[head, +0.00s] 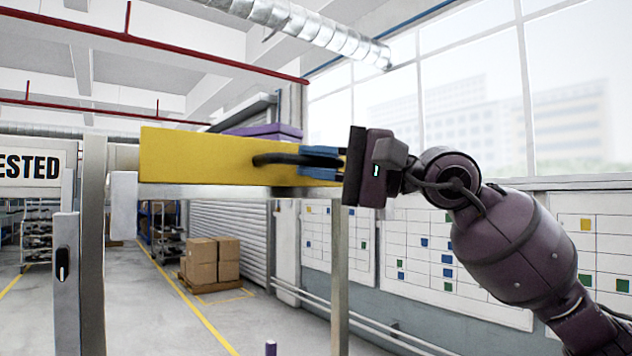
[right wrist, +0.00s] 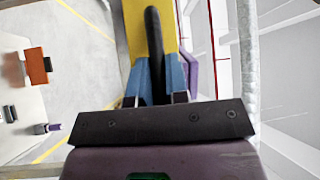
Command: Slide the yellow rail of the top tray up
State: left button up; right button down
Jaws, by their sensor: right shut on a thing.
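The yellow rail (head: 200,158) is a long flat bar that spans the middle of the head view, above a grey metal crossbar (head: 240,192). A black handle (head: 272,159) sticks out of its face near the right end. My right gripper (head: 312,159) reaches in from the right, its blue fingers shut on the handle. In the right wrist view the handle (right wrist: 153,35) runs between the blue fingers (right wrist: 155,78), with the yellow rail (right wrist: 133,18) behind it. The fingers hide part of the handle. My left gripper is not in view.
Grey uprights stand at the left (head: 93,250) and right (head: 340,270) below the rail. A white sign (head: 35,167) is at the far left. Cardboard boxes (head: 212,262) stand on the floor further back. A wall with charts and windows is at the right.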

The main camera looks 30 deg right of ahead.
jog(key=shift+d+r, duration=0.1)
jog(key=shift+r, duration=0.25)
jog(key=c, duration=1.2)
grip_release()
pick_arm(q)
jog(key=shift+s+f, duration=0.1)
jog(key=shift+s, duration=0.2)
pick_arm(e)
jog(key=shift+o, duration=0.4)
jog(key=shift+f, duration=0.1)
jog(key=shift+s+d+f, duration=0.2)
jog(key=shift+s+d, duration=0.1)
jog(key=shift+d, duration=0.1)
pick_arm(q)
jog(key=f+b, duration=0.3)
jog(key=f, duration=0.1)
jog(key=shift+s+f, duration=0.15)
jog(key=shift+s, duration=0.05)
pick_arm(e)
jog(key=v, duration=0.9)
jog(key=shift+s+d, duration=0.25)
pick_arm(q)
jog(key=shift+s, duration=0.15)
